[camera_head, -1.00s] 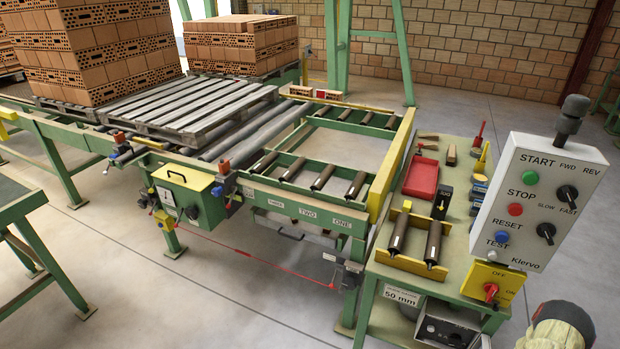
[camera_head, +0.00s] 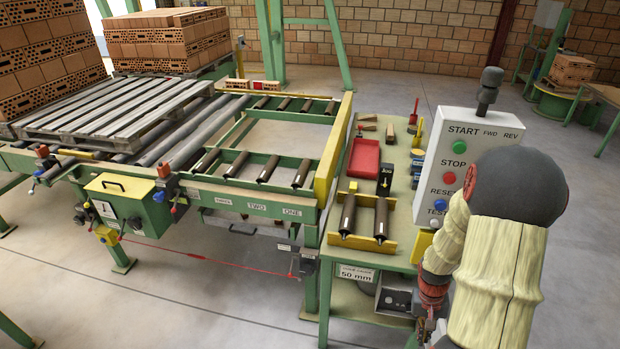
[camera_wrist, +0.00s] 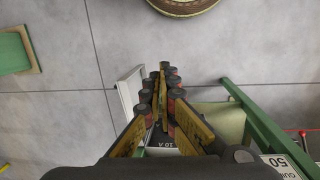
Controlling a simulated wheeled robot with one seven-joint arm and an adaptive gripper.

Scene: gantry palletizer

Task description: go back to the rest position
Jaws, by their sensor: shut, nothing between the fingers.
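My gripper (camera_wrist: 163,88) shows in the wrist view with its dark and yellow fingers together and nothing between them. It points down over the grey floor (camera_wrist: 75,120) near the green bench frame (camera_wrist: 262,125). In the head view my arm, in a pale padded sleeve, stands at the lower right, in front of the control box (camera_head: 452,165) and hiding its right part. My gripper cannot be made out clearly there.
The green workbench (camera_head: 372,262) holds a red tray (camera_head: 364,157) and two dark rollers (camera_head: 381,220). A green roller conveyor (camera_head: 225,188) with a grey pallet (camera_head: 110,118) and brick stacks stands left. Open floor lies at the front left.

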